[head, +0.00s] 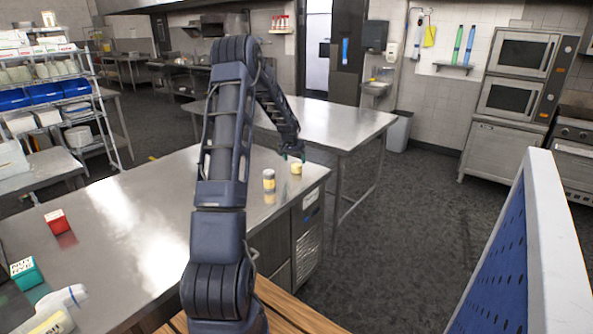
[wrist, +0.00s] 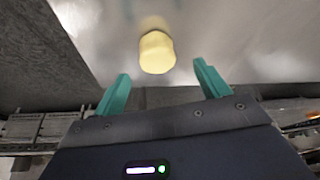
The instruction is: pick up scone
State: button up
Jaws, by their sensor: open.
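The pale yellow scone (head: 296,168) sits near the far right corner of the steel counter in the head view. In the wrist view the scone (wrist: 157,52) lies just beyond the gap between my fingertips, roughly centred, with nothing touching it. My gripper (head: 292,156) hangs over that corner of the counter, just above the scone. In the wrist view its two teal fingers (wrist: 160,72) are spread apart and empty.
A small jar (head: 268,181) stands on the counter just left of the scone. A red box (head: 57,221) and a teal box (head: 26,272) are at the counter's left. The steel counter (head: 140,215) is clear in the middle. The counter's edge is close to the scone.

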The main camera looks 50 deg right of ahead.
aim_at(296, 165)
jog(key=shift+x, duration=3)
jog(key=shift+s+d+r, duration=0.1)
jog(key=shift+s+d, duration=0.05)
jog(key=c, duration=1.1)
